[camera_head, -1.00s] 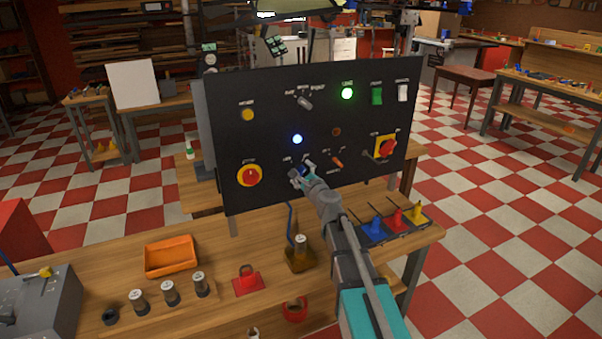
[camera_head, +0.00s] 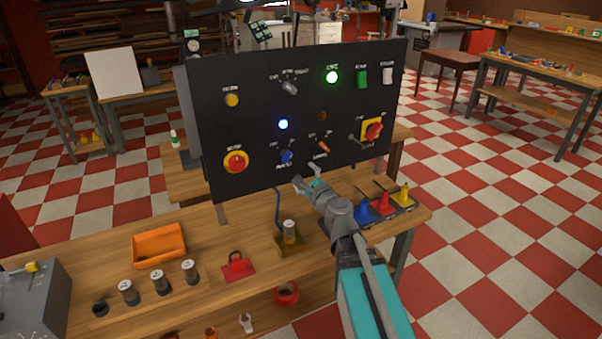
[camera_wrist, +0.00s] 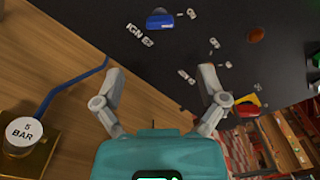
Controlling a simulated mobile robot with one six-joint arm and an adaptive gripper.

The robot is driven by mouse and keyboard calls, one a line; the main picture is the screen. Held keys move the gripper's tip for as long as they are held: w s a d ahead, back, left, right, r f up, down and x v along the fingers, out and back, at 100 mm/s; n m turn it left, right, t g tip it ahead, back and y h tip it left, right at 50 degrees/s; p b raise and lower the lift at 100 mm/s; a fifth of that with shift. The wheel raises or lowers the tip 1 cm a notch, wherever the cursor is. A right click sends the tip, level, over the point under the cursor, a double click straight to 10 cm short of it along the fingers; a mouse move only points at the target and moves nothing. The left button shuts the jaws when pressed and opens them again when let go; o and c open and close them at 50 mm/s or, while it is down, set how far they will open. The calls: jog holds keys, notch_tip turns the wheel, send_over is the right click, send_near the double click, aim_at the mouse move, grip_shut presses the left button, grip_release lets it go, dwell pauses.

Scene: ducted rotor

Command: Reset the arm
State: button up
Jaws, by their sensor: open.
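My gripper (camera_head: 308,179) is open and empty, just in front of the lower edge of the black control panel (camera_head: 225,130). In the wrist view its two fingers (camera_wrist: 160,95) are spread apart with nothing between them. The blue knob (camera_head: 286,157) on the panel is above and to the left of my gripper and apart from it; it also shows in the wrist view (camera_wrist: 160,20). An orange toggle (camera_head: 323,147) sits right of the blue knob.
A brass block with a "5 BAR" cylinder (camera_wrist: 24,131) stands left of my gripper, with a blue rod beside it. Blue, red and yellow pieces (camera_head: 384,203) stand close to the right of my arm. An orange bin (camera_head: 159,243) and a red padlock-shaped piece (camera_head: 237,268) lie on the bench.

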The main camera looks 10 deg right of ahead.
dwell(0.4)
jog(key=s+a+f+n+g+y+p, duration=0.1)
jog(key=s+a+f+n+g+p, duration=0.15)
jog(key=s+f+n+g, duration=0.4)
jog(key=s+a+f+n+g+y+p, duration=0.1)
jog(key=s+a+f+n+g, duration=0.15)
jog(key=n, duration=0.75)
jog(key=s+d+f+n+g+h+p, duration=0.2)
jog(key=s+d+n+g+h, duration=0.4)
jog(key=s, duration=0.5)
jog(key=d+f+g+h, duration=0.1)
jog(key=d+g, duration=0.1)
jog(key=d, duration=0.1)
jog(key=shift+s+d+f+h, duration=0.15)
jog(key=shift+s+f+h, duration=0.15)
jog(key=shift+s, duration=0.1)
